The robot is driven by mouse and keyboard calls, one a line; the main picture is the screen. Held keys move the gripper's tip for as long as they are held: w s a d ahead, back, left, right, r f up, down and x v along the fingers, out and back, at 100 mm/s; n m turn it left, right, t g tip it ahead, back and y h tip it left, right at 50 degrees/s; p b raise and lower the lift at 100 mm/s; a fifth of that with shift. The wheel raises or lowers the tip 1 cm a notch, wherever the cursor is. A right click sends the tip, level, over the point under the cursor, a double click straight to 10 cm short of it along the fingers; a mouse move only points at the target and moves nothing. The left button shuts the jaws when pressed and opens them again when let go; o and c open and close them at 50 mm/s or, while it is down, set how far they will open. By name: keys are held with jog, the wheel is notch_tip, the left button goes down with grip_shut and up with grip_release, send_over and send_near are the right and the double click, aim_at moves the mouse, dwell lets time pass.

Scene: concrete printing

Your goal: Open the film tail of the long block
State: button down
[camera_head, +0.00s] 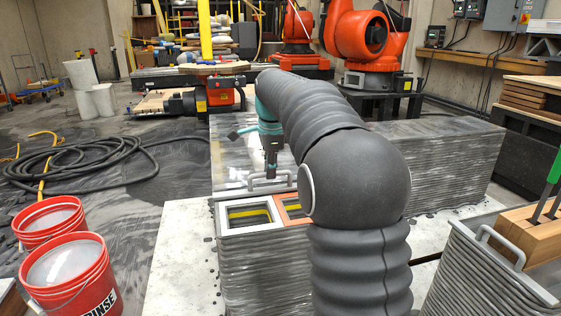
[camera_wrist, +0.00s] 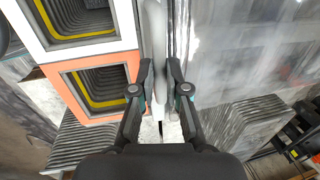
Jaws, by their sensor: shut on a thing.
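The long block (camera_head: 465,160) of layered grey concrete runs back and right behind my arm. A shiny translucent film (camera_head: 232,165) covers its top; it also shows on the right of the wrist view (camera_wrist: 225,60). A grey bar with a raised handle (camera_head: 255,187) lies along the film's near edge, beside the framed openings. My gripper (camera_head: 270,174) points down at this bar. In the wrist view my gripper (camera_wrist: 161,85) is shut on the grey bar (camera_wrist: 155,30), one finger on each side. My arm hides part of the block and the bar's right end.
A white-framed opening (camera_head: 222,223) and an orange-framed one (camera_head: 281,200) adjoin the film's near edge. Two red buckets (camera_head: 72,275) stand at left. A black hose (camera_head: 75,160) lies on the floor.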

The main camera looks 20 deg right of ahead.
jog(key=shift+w, duration=0.45)
jog(key=c, duration=1.2)
grip_release()
jog(key=r, duration=0.4)
jog(key=s+r, duration=0.1)
jog(key=r, duration=0.3)
jog(key=s+r, duration=0.1)
jog(key=r, duration=0.2)
jog(key=shift+s+a+r, duration=0.1)
jog(key=shift+s+r, duration=0.1)
jog(key=shift+r, duration=0.2)
